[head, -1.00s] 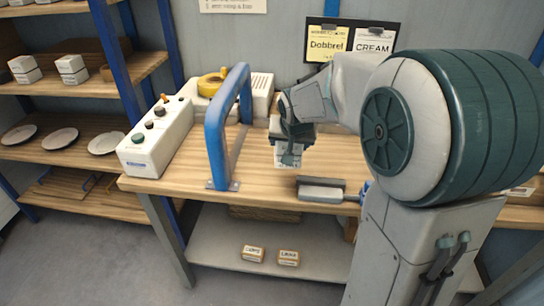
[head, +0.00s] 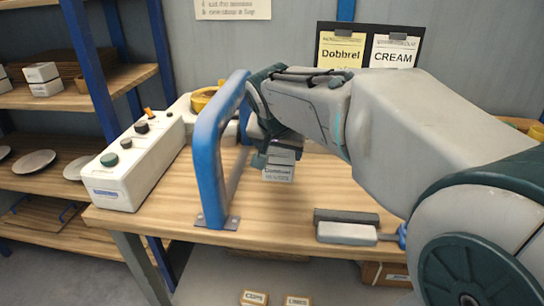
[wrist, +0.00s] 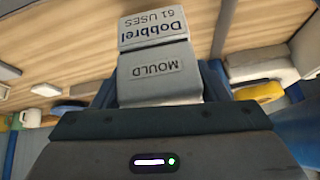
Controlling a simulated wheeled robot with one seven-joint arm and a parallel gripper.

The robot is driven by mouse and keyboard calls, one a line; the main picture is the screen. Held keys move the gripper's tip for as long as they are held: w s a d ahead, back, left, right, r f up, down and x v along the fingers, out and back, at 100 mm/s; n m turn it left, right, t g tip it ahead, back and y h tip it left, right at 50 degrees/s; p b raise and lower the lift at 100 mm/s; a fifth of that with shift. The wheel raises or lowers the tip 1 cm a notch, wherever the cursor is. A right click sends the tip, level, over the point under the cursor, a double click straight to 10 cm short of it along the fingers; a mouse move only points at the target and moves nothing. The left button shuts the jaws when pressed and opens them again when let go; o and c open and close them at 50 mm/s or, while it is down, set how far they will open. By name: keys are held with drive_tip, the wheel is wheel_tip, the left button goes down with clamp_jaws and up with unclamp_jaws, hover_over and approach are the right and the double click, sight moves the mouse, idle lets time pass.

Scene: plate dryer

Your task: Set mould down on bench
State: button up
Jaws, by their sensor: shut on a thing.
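The mould (wrist: 160,70) is a grey block, lettered "MOULD" and "Dobbrel 61 USES" in the wrist view. In the head view the mould (head: 280,172) shows beneath my gripper (head: 268,158), over the wooden bench (head: 270,212), just right of the blue frame. I cannot tell whether the mould touches the bench top.
A blue upright frame (head: 208,150) is bolted to the bench close to my gripper. A white control box (head: 135,165) with knobs stands left of it. A grey-handled tool (head: 347,233) lies at the front edge. Bare bench top lies between frame and tool.

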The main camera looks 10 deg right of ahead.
drive_tip(key=x, duration=0.3)
drive_tip(key=w+x, duration=0.1)
drive_tip(key=x, duration=0.3)
drive_tip(key=r+x, duration=0.1)
drive_tip(key=x, duration=0.3)
drive_tip(key=shift+w+d+f, duration=0.15)
drive_tip(key=shift+w+d, duration=0.3)
drive_tip(key=shift+b, duration=0.3)
drive_tip(key=o, duration=1)
drive_tip(key=shift+f, duration=0.15)
drive_tip(key=shift+c, duration=0.2)
drive_tip(key=o, duration=0.4)
